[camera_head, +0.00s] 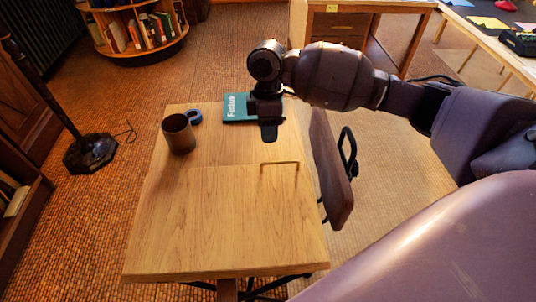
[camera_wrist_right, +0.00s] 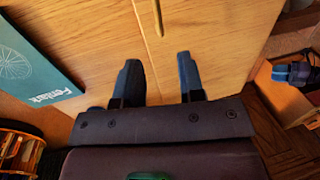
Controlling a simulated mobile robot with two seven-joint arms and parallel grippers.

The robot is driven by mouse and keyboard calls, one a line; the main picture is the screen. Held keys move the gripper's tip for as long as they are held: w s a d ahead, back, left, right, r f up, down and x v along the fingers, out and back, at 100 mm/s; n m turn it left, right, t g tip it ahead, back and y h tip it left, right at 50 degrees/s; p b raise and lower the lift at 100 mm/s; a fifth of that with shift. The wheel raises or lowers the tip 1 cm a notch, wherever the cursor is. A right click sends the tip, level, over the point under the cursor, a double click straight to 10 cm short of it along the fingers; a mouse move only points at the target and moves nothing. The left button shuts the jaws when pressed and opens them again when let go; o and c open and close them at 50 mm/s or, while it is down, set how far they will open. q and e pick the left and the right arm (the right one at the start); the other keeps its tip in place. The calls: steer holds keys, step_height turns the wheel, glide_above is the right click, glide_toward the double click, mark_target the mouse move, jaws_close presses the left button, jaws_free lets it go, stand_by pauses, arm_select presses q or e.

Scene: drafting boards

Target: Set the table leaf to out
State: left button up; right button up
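The wooden table (camera_head: 215,135) stands in the middle of the head view, with a seam across its top. The near panel, which looks like the leaf (camera_head: 220,225), appears level with the rest. A thin brass handle (camera_head: 280,163) is on the top near the seam, at the right side. My right gripper (camera_head: 269,132) is above the table, beyond the handle. In the right wrist view its two fingers (camera_wrist_right: 158,75) are apart with nothing between them, and the handle (camera_wrist_right: 158,18) lies ahead of the fingertips. My left gripper is not in view.
A brown cup (camera_head: 178,134), a blue roll (camera_head: 194,116) and a teal book (camera_head: 238,107) are at the table's far end. A chair (camera_head: 328,165) stands close to the right edge. A lamp base (camera_head: 90,152) is on the floor at left. The near panel is bare.

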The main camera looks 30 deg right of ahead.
steer(key=f, duration=0.3)
steer(key=s+f+b, duration=0.1)
steer(key=f, duration=0.1)
steer(key=f+b, duration=0.1)
steer(key=f, duration=0.2)
steer(key=shift+s+a+f, duration=0.25)
steer(key=shift+a+f, duration=0.1)
steer(key=shift+a, duration=0.05)
jaws_close()
